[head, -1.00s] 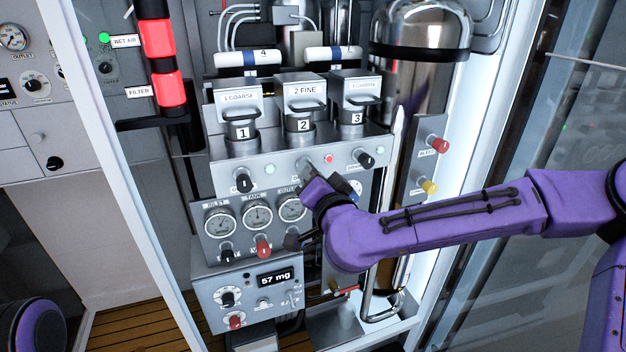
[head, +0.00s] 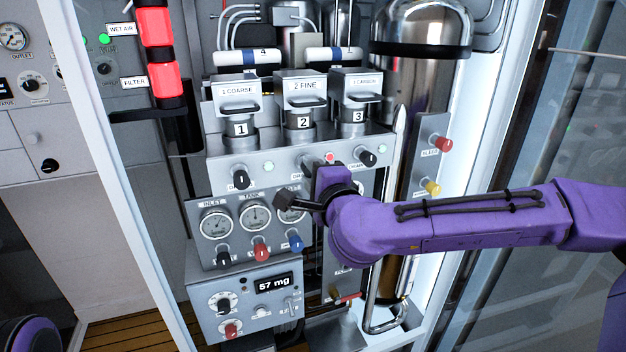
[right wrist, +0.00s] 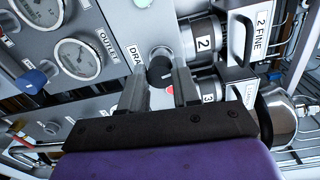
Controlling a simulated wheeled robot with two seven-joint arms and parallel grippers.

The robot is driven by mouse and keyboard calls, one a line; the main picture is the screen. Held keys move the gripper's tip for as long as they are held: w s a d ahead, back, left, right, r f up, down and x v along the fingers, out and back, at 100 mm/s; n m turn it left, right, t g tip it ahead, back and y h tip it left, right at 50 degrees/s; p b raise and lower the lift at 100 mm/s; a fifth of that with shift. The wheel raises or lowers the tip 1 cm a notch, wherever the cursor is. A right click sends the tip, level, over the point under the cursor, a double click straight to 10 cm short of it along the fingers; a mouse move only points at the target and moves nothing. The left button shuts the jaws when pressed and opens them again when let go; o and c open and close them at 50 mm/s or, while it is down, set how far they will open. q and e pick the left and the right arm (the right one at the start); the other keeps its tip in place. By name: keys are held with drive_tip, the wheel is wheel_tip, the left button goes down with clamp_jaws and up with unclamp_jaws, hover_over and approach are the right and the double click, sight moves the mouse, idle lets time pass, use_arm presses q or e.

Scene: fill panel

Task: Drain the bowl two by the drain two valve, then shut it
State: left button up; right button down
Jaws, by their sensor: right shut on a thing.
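Bowl two (head: 302,122), marked 2 under the "2 FINE" housing, stands in the middle of the three filters; it also shows in the right wrist view (right wrist: 203,43). The drain two valve is a dark round knob (right wrist: 158,72) below it, beside a partly covered "DRA…" label. My right gripper (right wrist: 160,82) has its fingers on either side of this knob and is shut on it. In the head view the gripper and wrist largely hide the knob. The bowl's contents cannot be made out. My left gripper is out of view.
Drain knobs one (head: 240,179) and three (head: 367,158) flank the held knob. Gauges (head: 255,217) with coloured knobs sit below, above a display reading 57 mg (head: 274,283).

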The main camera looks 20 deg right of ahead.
drive_tip(key=shift+m+b, duration=0.35)
drive_tip(key=shift+m, duration=0.45)
drive_tip(key=c, duration=0.8)
unclamp_jaws()
drive_tip(key=s+b, duration=0.1)
drive_tip(key=s, duration=0.2)
drive_tip(key=s+b, duration=0.1)
drive_tip(key=s, duration=0.3)
drive_tip(key=s+b, duration=0.1)
drive_tip(key=s, duration=0.2)
drive_tip(key=shift+s+d+r, duration=0.25)
